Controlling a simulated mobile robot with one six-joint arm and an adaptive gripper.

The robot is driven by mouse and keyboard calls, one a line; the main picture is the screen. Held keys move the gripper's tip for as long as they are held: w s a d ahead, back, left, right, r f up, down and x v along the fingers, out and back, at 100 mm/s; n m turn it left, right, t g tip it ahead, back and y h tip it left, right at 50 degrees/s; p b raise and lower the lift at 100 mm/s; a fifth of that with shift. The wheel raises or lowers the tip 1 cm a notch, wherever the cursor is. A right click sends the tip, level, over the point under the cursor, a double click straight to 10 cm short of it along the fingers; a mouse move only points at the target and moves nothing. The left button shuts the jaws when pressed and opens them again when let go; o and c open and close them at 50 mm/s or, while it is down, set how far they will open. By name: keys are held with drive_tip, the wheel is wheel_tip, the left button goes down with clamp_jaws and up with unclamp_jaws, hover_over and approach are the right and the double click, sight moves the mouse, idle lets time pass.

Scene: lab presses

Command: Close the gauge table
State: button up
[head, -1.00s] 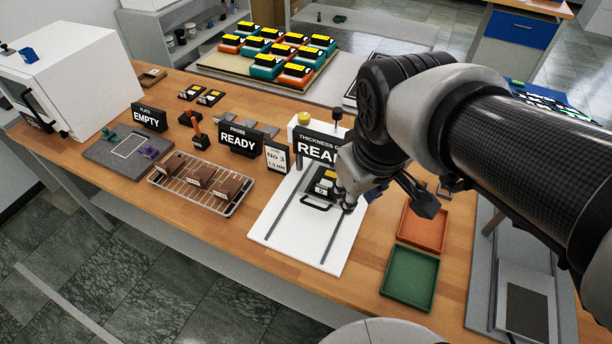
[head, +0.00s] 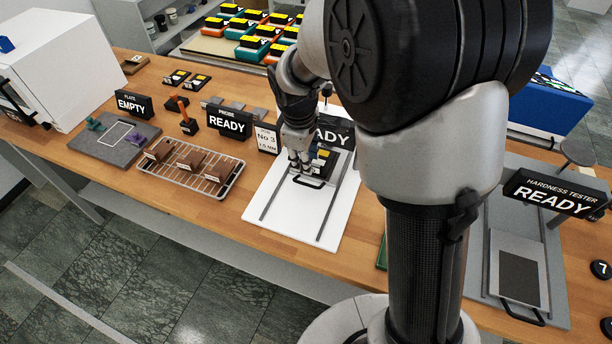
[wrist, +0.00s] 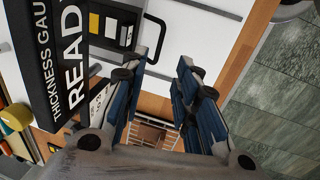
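The thickness gauge (head: 282,222) has a white base with two dark rails. Its sliding table carries a dark block with a yellow label (head: 322,159) and has a black bar handle (head: 309,184) at the front. The handle also shows in the wrist view (wrist: 157,36), beside the block (wrist: 111,27). My gripper (head: 299,168) is just left of the block, close to the handle's left end. In the wrist view my gripper (wrist: 160,92) has its blue-padded fingers apart with nothing held between them. The handle lies outside the finger gap. My arm hides part of the gauge's sign.
A wire rack with brown samples (head: 190,166) stands left of the gauge. The hardness tester (head: 520,260) is at the right. The gauge base's front is clear.

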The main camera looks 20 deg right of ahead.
sight(309, 186)
drive_tip(key=f+b, duration=0.1)
drive_tip(key=f, duration=0.3)
drive_tip(key=w+d+f+b, duration=0.1)
drive_tip(key=f, duration=0.3)
drive_tip(key=f+b, duration=0.1)
drive_tip(key=f, duration=0.3)
drive_tip(key=shift+w+d+f, duration=0.1)
drive_tip(key=shift+w+d, duration=0.05)
drive_tip(key=shift+w, duration=0.25)
drive_tip(key=shift+c, duration=0.5)
clamp_jaws()
drive_tip(key=shift+s, duration=0.15)
